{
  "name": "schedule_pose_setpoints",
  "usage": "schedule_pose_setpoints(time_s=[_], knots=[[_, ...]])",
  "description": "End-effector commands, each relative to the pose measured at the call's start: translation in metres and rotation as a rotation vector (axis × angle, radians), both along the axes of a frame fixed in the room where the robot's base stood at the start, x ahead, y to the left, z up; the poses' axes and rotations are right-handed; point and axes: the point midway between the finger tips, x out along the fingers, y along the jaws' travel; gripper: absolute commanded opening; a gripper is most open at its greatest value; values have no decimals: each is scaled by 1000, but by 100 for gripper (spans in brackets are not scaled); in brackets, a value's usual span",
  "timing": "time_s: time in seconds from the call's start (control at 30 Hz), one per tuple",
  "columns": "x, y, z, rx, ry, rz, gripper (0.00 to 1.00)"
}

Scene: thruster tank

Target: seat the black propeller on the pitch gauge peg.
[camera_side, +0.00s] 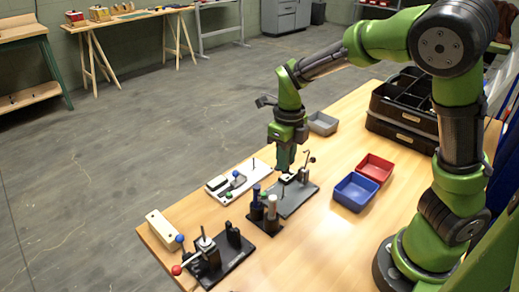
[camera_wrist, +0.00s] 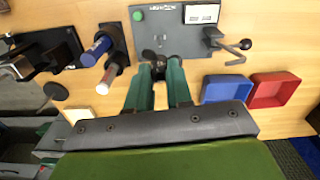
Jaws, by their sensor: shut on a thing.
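My gripper (camera_wrist: 158,68) points down over the grey plate; its two green fingers are shut on a small black propeller (camera_wrist: 155,57), partly hidden between the fingertips. In the side view my gripper (camera_side: 285,168) is low, above the grey plate (camera_side: 299,200). The propeller is too small and dark there to make out clearly. The grey plate also shows in the wrist view (camera_wrist: 168,30), with a pale label, a green dot and a black-knobbed lever (camera_wrist: 243,44). I cannot tell for certain which upright is the pitch gauge peg, or whether the propeller touches anything.
A stand with blue (camera_side: 256,194) and pale (camera_side: 272,207) cylinders is close to the plate. A white board (camera_side: 226,190) with a thin upright lies behind. A black fixture with a red-balled lever (camera_side: 176,270) stands front left. Blue (camera_side: 355,192) and red (camera_side: 375,166) bins stand right.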

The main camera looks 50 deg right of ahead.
Motion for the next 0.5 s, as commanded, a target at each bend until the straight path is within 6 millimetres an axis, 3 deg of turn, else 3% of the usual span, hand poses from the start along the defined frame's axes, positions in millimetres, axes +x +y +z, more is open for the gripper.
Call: schedule_pose_setpoints(time_s=[0.23,0.5], knots=[[1,0,-4,-1,1,-119,0],[1,-1,-27,-1,2,-119,0]])
